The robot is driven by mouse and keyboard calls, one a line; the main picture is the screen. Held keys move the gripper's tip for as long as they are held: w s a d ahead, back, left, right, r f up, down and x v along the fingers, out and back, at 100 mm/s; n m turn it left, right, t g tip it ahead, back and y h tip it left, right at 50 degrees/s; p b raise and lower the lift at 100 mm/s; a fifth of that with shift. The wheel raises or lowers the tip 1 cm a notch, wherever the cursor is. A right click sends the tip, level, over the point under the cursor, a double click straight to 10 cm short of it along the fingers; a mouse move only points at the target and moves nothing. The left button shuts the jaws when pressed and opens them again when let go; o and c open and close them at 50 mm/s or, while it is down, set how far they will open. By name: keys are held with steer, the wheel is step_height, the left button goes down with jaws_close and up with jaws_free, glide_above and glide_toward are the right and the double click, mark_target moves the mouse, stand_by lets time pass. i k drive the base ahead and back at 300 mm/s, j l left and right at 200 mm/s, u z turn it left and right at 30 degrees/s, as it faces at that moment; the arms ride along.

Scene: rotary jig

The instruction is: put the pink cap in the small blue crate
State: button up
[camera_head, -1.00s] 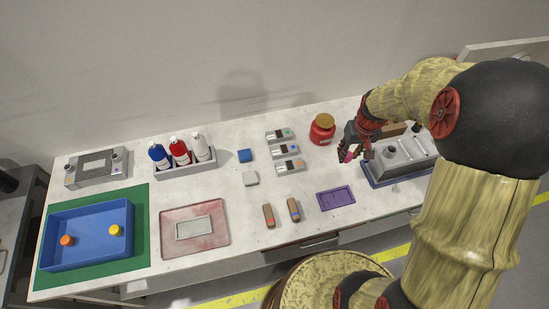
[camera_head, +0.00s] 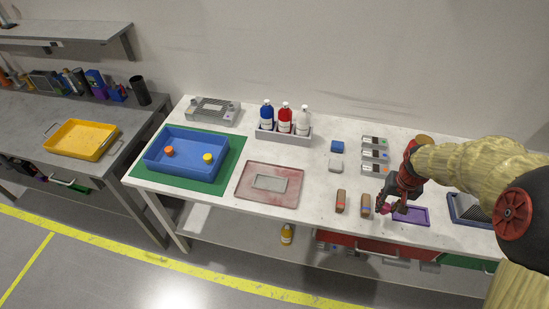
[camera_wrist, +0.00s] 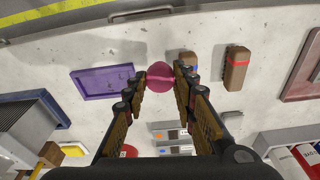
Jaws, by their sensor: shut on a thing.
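The pink cap (camera_wrist: 159,77) is held between the fingertips of my gripper (camera_wrist: 160,82) in the wrist view. In the head view my gripper (camera_head: 389,206) and the pink cap (camera_head: 384,209) are at the front right of the white table, by the purple tray and the brown blocks. The jaws are shut on the cap. The blue crate (camera_head: 187,158) stands on a green mat at the left end of the table, well away from my gripper. It holds an orange cap (camera_head: 169,151) and a yellow cap (camera_head: 208,157).
A purple tray (camera_head: 424,214) and two brown blocks (camera_head: 341,201) are near my gripper. A reddish tray (camera_head: 251,194) lies between them and the crate. A bottle rack (camera_head: 270,134) stands behind. A yellow tray (camera_head: 80,139) is on the grey side bench.

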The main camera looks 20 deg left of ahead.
mark_target(190, 158)
steer(key=k+u, duration=0.35)
steer(key=k+j+u, duration=0.1)
steer(key=u, duration=0.2)
steer(key=k+j+u, duration=0.15)
steer(key=u, duration=0.2)
steer(key=i+j+u, duration=0.4)
steer(key=i, duration=0.25)
steer(key=i+u, duration=0.4)
steer(key=i, duration=0.25)
